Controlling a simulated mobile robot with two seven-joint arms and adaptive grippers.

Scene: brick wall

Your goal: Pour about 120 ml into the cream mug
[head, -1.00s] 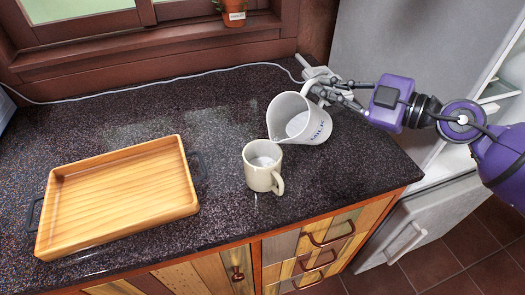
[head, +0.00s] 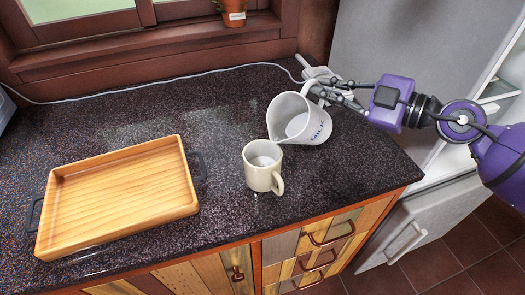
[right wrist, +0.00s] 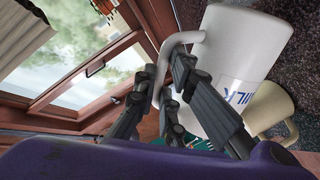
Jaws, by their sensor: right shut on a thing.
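The cream mug (head: 262,172) stands upright on the dark counter with a pale liquid inside and its handle to the lower right. A white jug (head: 312,124) lettered "MILK" is tilted to the left, its lip beside and above the mug's rim. Pale liquid shows inside the jug; I cannot make out a stream. My right gripper (head: 322,88) is shut on the jug's handle. In the right wrist view the fingers (right wrist: 172,98) close around the handle of the jug (right wrist: 240,62), and the mug (right wrist: 272,110) is partly hidden behind it. My left gripper is not in view.
A wooden tray (head: 118,192) with dark handles lies on the counter (head: 225,225) at left. A white cable (head: 150,88) runs along the back. A potted plant (head: 234,14) stands on the window sill. A grey fridge (head: 385,45) is at right.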

